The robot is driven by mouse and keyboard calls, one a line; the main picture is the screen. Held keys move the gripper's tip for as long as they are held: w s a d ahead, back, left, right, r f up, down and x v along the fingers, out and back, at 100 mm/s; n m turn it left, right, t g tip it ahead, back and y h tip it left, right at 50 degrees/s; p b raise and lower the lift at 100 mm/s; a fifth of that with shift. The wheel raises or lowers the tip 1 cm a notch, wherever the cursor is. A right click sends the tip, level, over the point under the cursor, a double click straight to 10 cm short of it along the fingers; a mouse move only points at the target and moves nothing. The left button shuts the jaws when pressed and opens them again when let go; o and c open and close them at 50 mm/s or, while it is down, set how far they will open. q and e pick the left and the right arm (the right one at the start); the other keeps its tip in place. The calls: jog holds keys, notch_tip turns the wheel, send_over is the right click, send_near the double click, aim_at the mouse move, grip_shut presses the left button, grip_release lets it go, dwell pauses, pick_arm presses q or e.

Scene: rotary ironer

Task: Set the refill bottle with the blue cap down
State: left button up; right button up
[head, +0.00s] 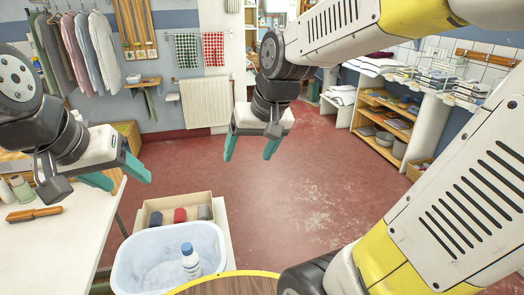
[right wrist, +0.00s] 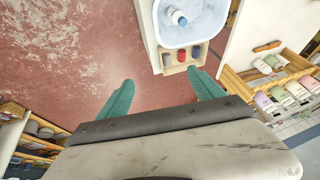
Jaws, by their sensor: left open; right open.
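The refill bottle (head: 190,264) is white with a blue cap. It stands, slightly tilted, inside a pale blue tub (head: 128,252) at the bottom of the head view. The bottle also shows in the right wrist view (right wrist: 176,15), in the tub at the top. My right gripper (head: 250,150) is open and empty above the red floor, beyond the tub and apart from the bottle. Its teal fingers (right wrist: 160,82) are spread in the right wrist view. My left gripper (head: 118,176) is open and empty, near the white table's right edge.
An open box (head: 148,207) with dark and red items sits behind the tub. A white table (head: 50,240) at left bears an orange-handled brush (head: 34,214) and spools. A round wooden top (head: 230,286) is at the bottom. The red floor in the middle is clear.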

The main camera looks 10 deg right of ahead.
jog(key=s+d+r+t, duration=0.1)
jog(key=s+d+r, duration=0.1)
jog(key=s, duration=0.5)
jog(key=shift+s+d+r+t, duration=0.3)
jog(key=shift+s+d, duration=0.1)
jog(key=shift+d, duration=0.3)
